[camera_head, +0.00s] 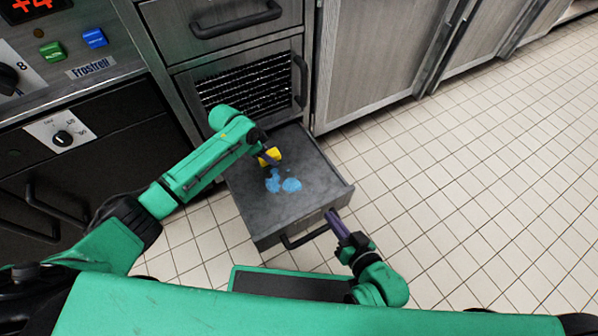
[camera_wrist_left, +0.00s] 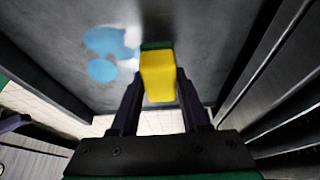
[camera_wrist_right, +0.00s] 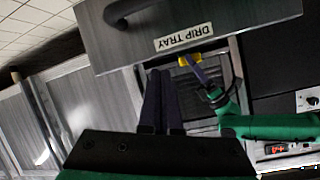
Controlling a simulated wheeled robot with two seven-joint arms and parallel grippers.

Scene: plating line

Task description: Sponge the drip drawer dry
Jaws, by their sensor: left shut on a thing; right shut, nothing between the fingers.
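The drip drawer (camera_head: 313,193) is pulled out, with blue wet patches (camera_head: 291,185) on its dark floor; the patches also show in the left wrist view (camera_wrist_left: 105,42). My left gripper (camera_head: 266,155) is shut on a yellow sponge (camera_head: 272,155) inside the drawer, at the far side of the patches. In the left wrist view the sponge (camera_wrist_left: 157,76) has a green underside close to the floor; I cannot tell whether it touches. My right gripper (camera_head: 335,220) is shut and empty beside the drawer's front right corner. The drawer front, labelled DRIP TRAY (camera_wrist_right: 184,37), shows in the right wrist view.
Above and behind the drawer is a grille opening (camera_head: 250,88) with a handle. A closed drawer (camera_head: 235,20) is higher up. A control panel with green and blue buttons (camera_head: 95,38) is at the left. Tiled floor (camera_head: 470,190) lies open to the right.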

